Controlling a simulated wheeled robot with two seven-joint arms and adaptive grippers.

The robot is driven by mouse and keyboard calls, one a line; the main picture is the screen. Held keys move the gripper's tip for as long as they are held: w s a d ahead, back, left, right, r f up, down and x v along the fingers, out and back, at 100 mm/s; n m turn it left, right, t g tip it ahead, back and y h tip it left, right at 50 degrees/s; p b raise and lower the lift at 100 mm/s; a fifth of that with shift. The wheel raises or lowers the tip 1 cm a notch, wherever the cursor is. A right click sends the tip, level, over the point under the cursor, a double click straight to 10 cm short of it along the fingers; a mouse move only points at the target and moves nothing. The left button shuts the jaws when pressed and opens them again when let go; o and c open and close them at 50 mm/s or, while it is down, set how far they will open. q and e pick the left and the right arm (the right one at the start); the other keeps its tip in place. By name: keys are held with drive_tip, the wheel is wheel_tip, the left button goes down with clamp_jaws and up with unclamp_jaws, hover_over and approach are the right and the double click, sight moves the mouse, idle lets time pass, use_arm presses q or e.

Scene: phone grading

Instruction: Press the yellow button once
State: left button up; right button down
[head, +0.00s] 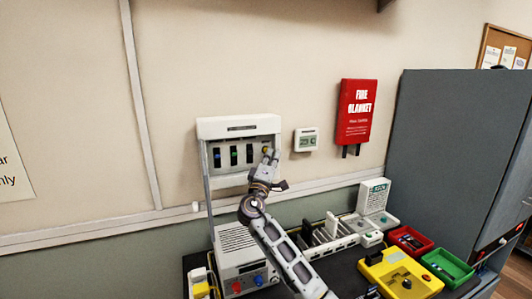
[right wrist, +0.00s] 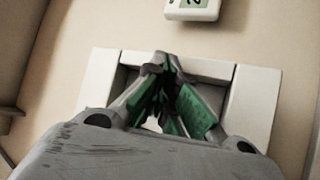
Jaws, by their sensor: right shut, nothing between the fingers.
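The yellow button (head: 265,150) shows as a small yellowish spot at the right end of the upper panel of the white machine (head: 240,125). My right gripper (head: 271,154) is shut and empty, with its fingertips at or just in front of that spot; I cannot tell whether they touch it. In the right wrist view the shut fingers (right wrist: 162,65) point at the white frame of the machine (right wrist: 250,100), and they hide the button there. My left gripper is not in view.
A wall thermostat (head: 307,139) and a red fire blanket box (head: 357,112) hang to the right. Below are a white rack (head: 325,243), a yellow box (head: 400,275), and red (head: 410,240) and green (head: 447,267) trays. A grey cabinet (head: 450,150) stands at right.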

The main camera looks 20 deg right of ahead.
drive_tip(key=shift+s+f, duration=0.1)
drive_tip(key=s, duration=0.5)
drive_tip(key=shift+a, duration=0.2)
idle(0.6)
idle(0.8)
wheel_tip(320, 180, up, 9)
drive_tip(key=p, duration=0.9)
drive_tip(key=shift+r+p, duration=0.5)
drive_tip(key=shift+r, duration=0.15)
drive_tip(key=shift+f, duration=0.1)
